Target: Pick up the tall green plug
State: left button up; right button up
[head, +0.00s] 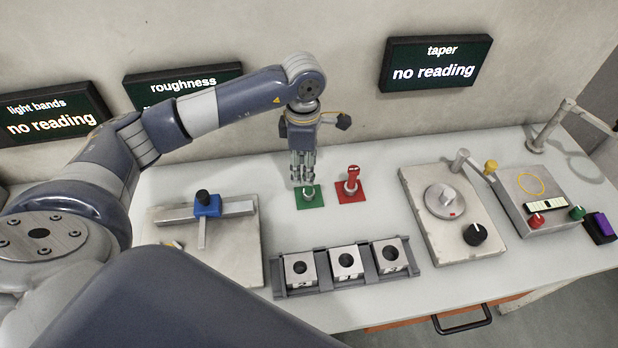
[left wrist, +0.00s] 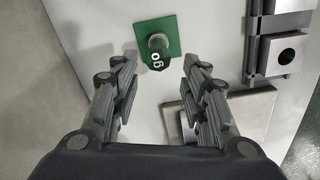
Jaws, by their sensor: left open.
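The green plug (head: 308,194) stands on a green square mat (head: 316,204) on the table, partly hidden behind my fingers in the head view. In the left wrist view the plug's round grey top (left wrist: 158,41) and its green "go" tag (left wrist: 153,61) show on the mat. My left gripper (head: 303,181) points down just above the plug. In the left wrist view its two fingers (left wrist: 160,64) are spread apart, with the plug just beyond the gap between the tips. Nothing is held. My right gripper is not in view.
A red-tagged plug (head: 352,180) stands on a red mat close to the right. A rack (head: 345,285) with three bored blocks lies nearer the front. A blue-knobbed fixture (head: 208,206) is at the left, a plate with a dial (head: 441,198) at the right. The wall is close behind.

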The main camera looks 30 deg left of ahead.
pick_arm(q)
jog(key=shift+s+d+f, duration=0.1)
jog(key=shift+f, duration=0.8)
jog(key=f, duration=0.1)
jog(key=f+p, duration=0.1)
jog(key=f, duration=0.1)
jog(key=w+d+f+p, duration=0.1)
jog(key=f, duration=0.1)
jog(key=shift+f, duration=0.25)
jog(key=shift+a+f, duration=0.1)
jog(key=shift+f, duration=0.05)
jog(key=shift+c, duration=0.2)
grip_shut()
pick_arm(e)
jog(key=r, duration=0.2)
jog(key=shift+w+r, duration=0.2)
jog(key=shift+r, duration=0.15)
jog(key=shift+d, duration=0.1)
